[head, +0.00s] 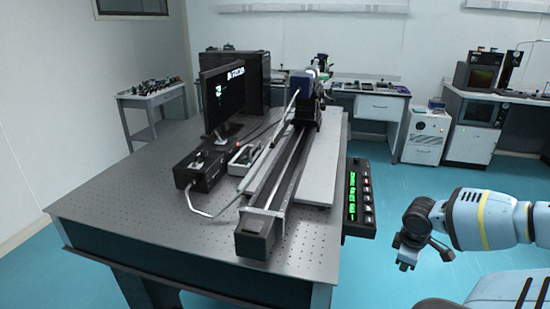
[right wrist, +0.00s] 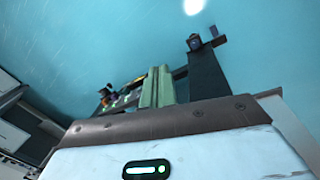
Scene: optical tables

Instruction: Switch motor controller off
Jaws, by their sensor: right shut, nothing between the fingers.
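A black control box (head: 360,199) with a green lit display and a column of buttons is mounted at the right edge of the optical table (head: 135,215). A second black box (head: 199,170) with a switch-like part on top sits on the table left of the rail. I cannot tell by a label which is the motor controller. My right gripper (head: 406,262) is shut and empty, right of the control box and apart from it. In the right wrist view its fingers (right wrist: 157,87) are together, with the lit box (right wrist: 112,96) partly hidden behind them. My left gripper is not in view.
A long rail (head: 282,180) with a carriage (head: 304,97) runs along the table. A monitor (head: 222,100) and a small power strip-like box (head: 244,156) stand to its left. Blue floor (head: 385,270) is clear between the table and my right arm.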

